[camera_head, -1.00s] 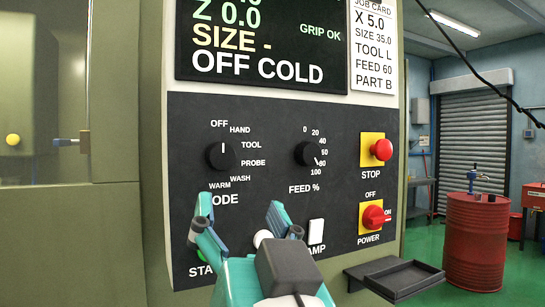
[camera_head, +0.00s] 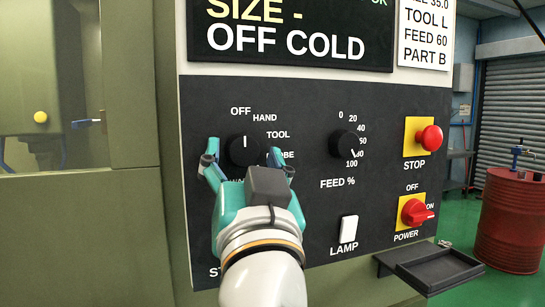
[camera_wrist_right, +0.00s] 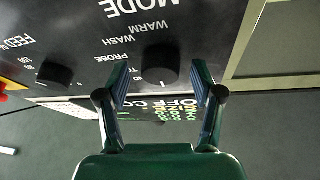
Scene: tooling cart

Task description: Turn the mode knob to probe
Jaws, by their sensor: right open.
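The black mode knob (camera_head: 244,149) is on the dark control panel, its white pointer straight up at OFF. HAND, TOOL and a partly covered PROBE label (camera_head: 286,155) run down its right side. My right gripper (camera_head: 242,162) is open, its teal fingers to the left and right of the knob. In the right wrist view the knob (camera_wrist_right: 160,63) sits between the two spread fingertips (camera_wrist_right: 161,80), with a gap on each side; I cannot tell if either finger touches it. My left gripper is not in view.
The feed knob (camera_head: 346,144) is to the right on the same panel. The red stop button (camera_head: 430,138), red power switch (camera_head: 414,212) and white lamp switch (camera_head: 348,229) are further right or below. The display (camera_head: 290,35) above reads OFF COLD. A dark tray (camera_head: 436,268) juts out lower right.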

